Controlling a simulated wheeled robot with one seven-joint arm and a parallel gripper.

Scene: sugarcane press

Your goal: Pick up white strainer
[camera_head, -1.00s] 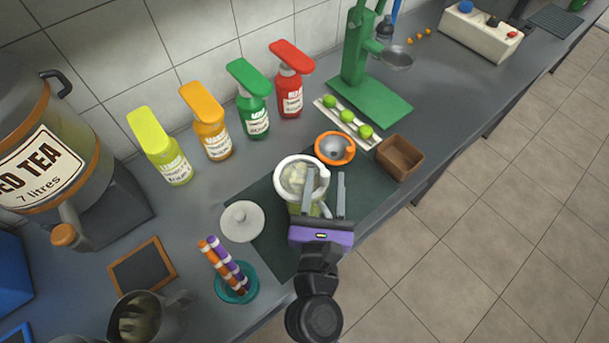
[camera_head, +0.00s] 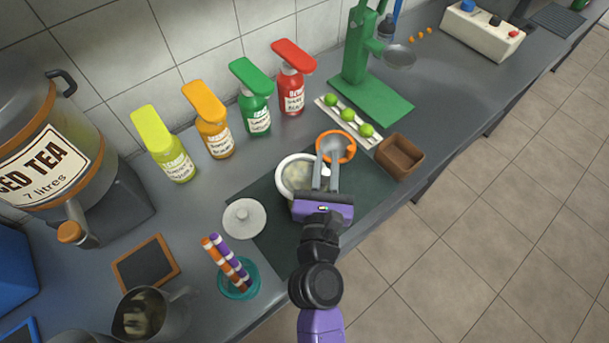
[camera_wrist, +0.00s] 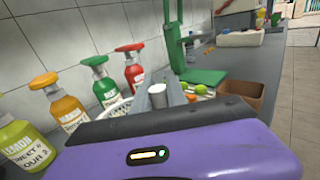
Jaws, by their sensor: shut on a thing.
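The white strainer (camera_head: 281,177) has a round white rim and stands over the dark mat (camera_head: 270,225) on the counter. Pale yellowish contents show inside its ring. My gripper (camera_head: 325,171) is at the strainer's right side, with its two fingers close together and shut on it there. In the wrist view a pale, perforated part of the strainer (camera_wrist: 116,108) shows left of the fingers. The purple gripper body hides the lower part and whatever is under the strainer. I cannot tell whether it is lifted.
An orange-rimmed bowl (camera_head: 350,148) is just beyond my fingertips. A white lid (camera_head: 244,219) lies to the left, near a teal cup (camera_head: 238,284) of striped straws. A brown box (camera_head: 400,157) and a lime tray (camera_head: 366,142) are to the right. Several pump bottles line the wall.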

